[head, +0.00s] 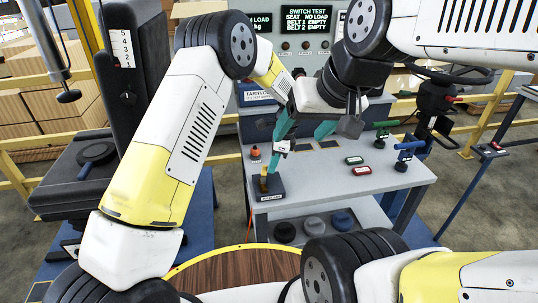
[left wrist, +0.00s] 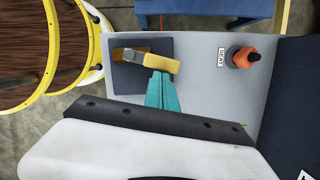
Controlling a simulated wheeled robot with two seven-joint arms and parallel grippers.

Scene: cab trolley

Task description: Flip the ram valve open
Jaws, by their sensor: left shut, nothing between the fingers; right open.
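The ram valve (head: 266,187) stands on a dark base with a label at the front left corner of the grey bench. Its yellow lever (left wrist: 150,61) shows in the left wrist view, lying across the dark plate. My left gripper (head: 270,165) has teal fingers, shut and empty, pointing down at the lever. In the left wrist view the fingertips (left wrist: 160,76) are at the lever's side; I cannot tell whether they touch. My right gripper (head: 350,115) is open and empty, higher up over the bench's back part.
An orange knob marked SEAT (left wrist: 243,57) stands on the grey bench (head: 310,185) near the valve. Green and blue valves (head: 408,152) stand on the right. A display panel (head: 300,30) rises behind. A black seat (head: 95,165) is at the left.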

